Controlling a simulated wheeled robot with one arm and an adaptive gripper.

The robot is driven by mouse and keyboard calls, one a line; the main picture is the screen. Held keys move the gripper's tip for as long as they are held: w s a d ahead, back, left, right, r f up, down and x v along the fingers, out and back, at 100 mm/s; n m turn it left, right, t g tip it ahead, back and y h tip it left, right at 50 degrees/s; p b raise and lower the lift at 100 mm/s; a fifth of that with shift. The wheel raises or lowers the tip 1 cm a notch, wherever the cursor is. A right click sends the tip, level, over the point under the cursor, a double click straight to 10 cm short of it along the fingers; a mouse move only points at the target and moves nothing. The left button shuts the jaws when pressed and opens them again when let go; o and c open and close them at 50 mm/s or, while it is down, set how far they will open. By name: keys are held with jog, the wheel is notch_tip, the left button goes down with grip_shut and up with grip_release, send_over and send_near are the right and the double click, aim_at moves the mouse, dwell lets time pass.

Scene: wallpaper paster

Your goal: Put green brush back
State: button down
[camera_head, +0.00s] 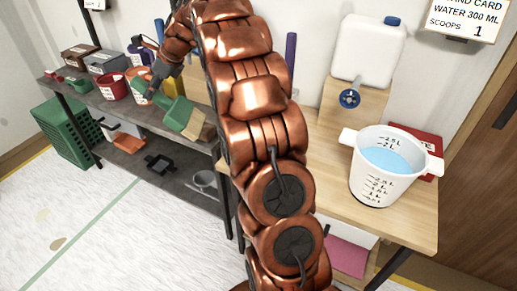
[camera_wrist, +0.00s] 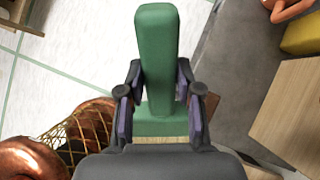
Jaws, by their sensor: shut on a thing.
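The green brush (camera_wrist: 157,45) is held in my gripper (camera_wrist: 160,92), with the fingers on both sides of its green body in the wrist view. A strip of pale bristles shows at its lower edge. In the head view the green brush (camera_head: 178,113) is tilted above the grey workbench (camera_head: 150,119), its tan bristles toward the lower right. My gripper (camera_head: 154,82) is at its upper left, close to the red and white buckets. The fingertips are partly hidden in the head view.
A red bucket (camera_head: 113,87) and an orange-and-white bucket (camera_head: 139,86) stand on the workbench beside boxes. A green crate (camera_head: 62,132) stands at its left end. A measuring bucket of water (camera_head: 384,180) is on the wooden table at right. My arm blocks the middle.

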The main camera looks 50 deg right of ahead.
aim_at(182, 107)
jog(key=f+n+g, duration=0.1)
jog(key=d+f+n+g, duration=0.1)
jog(key=n, duration=0.1)
jog(key=shift+s+d, duration=0.15)
jog(key=shift+s, duration=0.25)
jog(key=f+n+g, duration=0.1)
jog(key=s+d+n+b, duration=0.1)
jog(key=shift+s+d+f+n+g, duration=0.2)
jog(key=shift+d+f+n+g, duration=0.1)
jog(key=shift+f+g, duration=0.1)
jog(key=s+d+f+n+g, duration=0.1)
jog(key=n, duration=0.1)
jog(key=s+d+f+n+h, duration=0.1)
jog(key=f, duration=0.1)
jog(key=shift+s+d+n+g+b, duration=0.35)
jog(key=shift+s+n+g, duration=0.05)
jog(key=s+d+f+n+h+b, duration=0.1)
jog(key=s+d+f+n+h, duration=0.25)
jog(key=s+d, duration=0.45)
jog(key=s+d+f+n+h+b, duration=0.2)
jog(key=s+d+f+n, duration=0.25)
jog(key=s+d, duration=0.4)
jog(key=shift+t+y, duration=0.25)
jog(key=shift+t, duration=0.15)
jog(key=f, duration=0.3)
jog(key=s+a+f+p, duration=0.1)
jog(key=f, duration=0.2)
jog(key=a+f+p, duration=0.1)
jog(key=f, duration=0.2)
jog(key=shift+s, duration=0.3)
